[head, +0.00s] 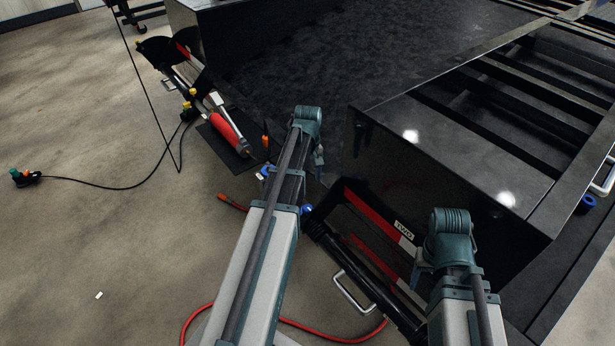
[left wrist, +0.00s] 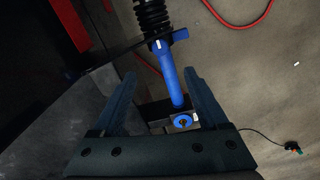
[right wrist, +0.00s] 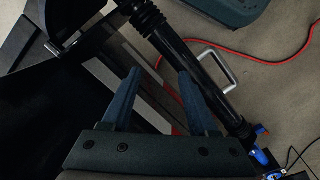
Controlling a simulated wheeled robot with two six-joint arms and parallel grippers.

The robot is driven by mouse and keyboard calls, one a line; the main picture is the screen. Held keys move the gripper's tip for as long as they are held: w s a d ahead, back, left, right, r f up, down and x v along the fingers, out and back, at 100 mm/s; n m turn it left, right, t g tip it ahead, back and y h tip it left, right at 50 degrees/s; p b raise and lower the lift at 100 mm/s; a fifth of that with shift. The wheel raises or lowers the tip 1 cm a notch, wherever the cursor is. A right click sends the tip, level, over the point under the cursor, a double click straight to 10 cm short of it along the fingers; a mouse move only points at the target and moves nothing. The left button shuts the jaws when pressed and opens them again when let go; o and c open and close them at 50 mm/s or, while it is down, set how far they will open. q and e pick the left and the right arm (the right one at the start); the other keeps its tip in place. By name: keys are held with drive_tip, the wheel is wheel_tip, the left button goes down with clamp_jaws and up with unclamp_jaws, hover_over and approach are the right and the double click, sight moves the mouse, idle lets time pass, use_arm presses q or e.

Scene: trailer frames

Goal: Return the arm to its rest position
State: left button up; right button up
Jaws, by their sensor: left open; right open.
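My left arm (head: 270,235) reaches up the middle of the head view, its wrist beside the dark trailer frame; little of its gripper shows there. In the left wrist view my left gripper (left wrist: 158,78) is open. A blue tube (left wrist: 169,72) with a black ribbed boot appears between its fingers, apparently beyond them; I cannot tell the distance. My right arm (head: 460,300) is at the lower right of the head view, its gripper mostly hidden behind the wrist. In the right wrist view my right gripper (right wrist: 158,76) is open with nothing held, above a red and white strip.
The black trailer frame (head: 450,165) fills the right. A black cylinder (head: 355,270) with a silver handle (head: 352,296) lies below it, between my arms. A red hose (head: 330,338) runs along the floor. Concrete floor is mostly clear at left.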

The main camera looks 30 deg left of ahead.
idle(0.3)
use_arm(q)
drive_tip(key=s+d+r+m+p, duration=0.5)
drive_tip(key=d+r+p, duration=0.2)
drive_tip(key=d, duration=0.3)
drive_tip(key=s+d+r+m+p, duration=0.5)
drive_tip(key=s+d+r+p, duration=0.1)
drive_tip(key=d, duration=0.4)
drive_tip(key=s+d+r+m+y+p, duration=0.1)
drive_tip(key=s+d+r+m+p, duration=0.3)
drive_tip(key=d+r+p, duration=0.4)
drive_tip(key=shift+s+d+m, duration=0.4)
drive_tip(key=shift+s+d, duration=0.4)
drive_tip(key=shift+d, duration=0.15)
drive_tip(key=shift+r, duration=0.1)
idle(2.3)
